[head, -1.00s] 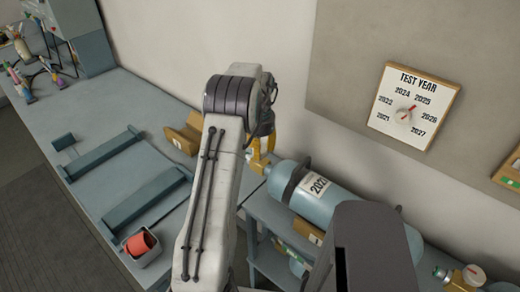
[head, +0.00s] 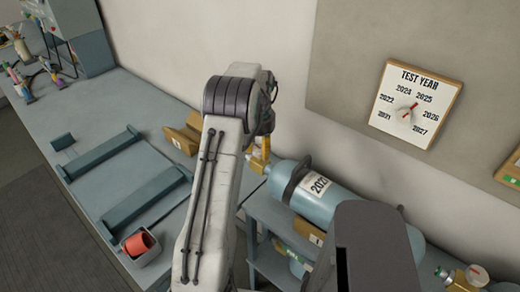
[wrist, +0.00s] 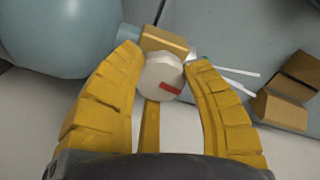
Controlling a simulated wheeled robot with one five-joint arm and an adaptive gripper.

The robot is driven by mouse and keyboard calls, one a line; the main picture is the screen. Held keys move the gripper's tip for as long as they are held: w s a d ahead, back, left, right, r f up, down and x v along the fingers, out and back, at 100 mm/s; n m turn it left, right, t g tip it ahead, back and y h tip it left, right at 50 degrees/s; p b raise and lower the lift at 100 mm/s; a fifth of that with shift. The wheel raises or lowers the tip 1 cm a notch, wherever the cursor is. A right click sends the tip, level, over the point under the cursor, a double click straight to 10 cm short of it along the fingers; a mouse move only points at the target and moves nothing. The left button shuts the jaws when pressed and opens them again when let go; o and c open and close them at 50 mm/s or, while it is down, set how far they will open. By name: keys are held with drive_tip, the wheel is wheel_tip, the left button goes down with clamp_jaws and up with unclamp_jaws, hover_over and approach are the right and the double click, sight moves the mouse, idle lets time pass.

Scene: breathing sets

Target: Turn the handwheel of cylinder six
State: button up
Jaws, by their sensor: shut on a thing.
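A light blue cylinder (head: 343,208) lies on its side on a rack, with a white label whose year begins "202". Its rounded end (wrist: 62,32) fills the upper left of the wrist view. A brass valve (wrist: 160,40) sticks out of that end. The pale round handwheel (wrist: 160,74) with a red mark is on the valve. My gripper (wrist: 164,58) has a yellow finger on each side of the handwheel and is shut on it. In the head view the gripper (head: 260,156) is partly hidden behind my arm. I cannot read a number six on the cylinder.
A "TEST YEAR" board (head: 416,105) with a dial hangs on the wall. The bench (head: 85,112) holds blue-grey rails (head: 145,195), a bin (head: 145,257) with a red thing in it, and wooden blocks (head: 183,138). More cylinders lie lower on the rack.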

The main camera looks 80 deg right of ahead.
sight(260, 149)
drive_tip(key=shift+a+f+n, duration=0.1)
drive_tip(key=shift+f+n, duration=0.05)
drive_tip(key=shift+n, duration=0.65)
drive_tip(key=o, duration=1.2)
drive_tip(key=shift+r, duration=0.2)
wheel_tip(260, 149, up, 12)
drive_tip(key=shift+f, duration=0.15)
idle(0.5)
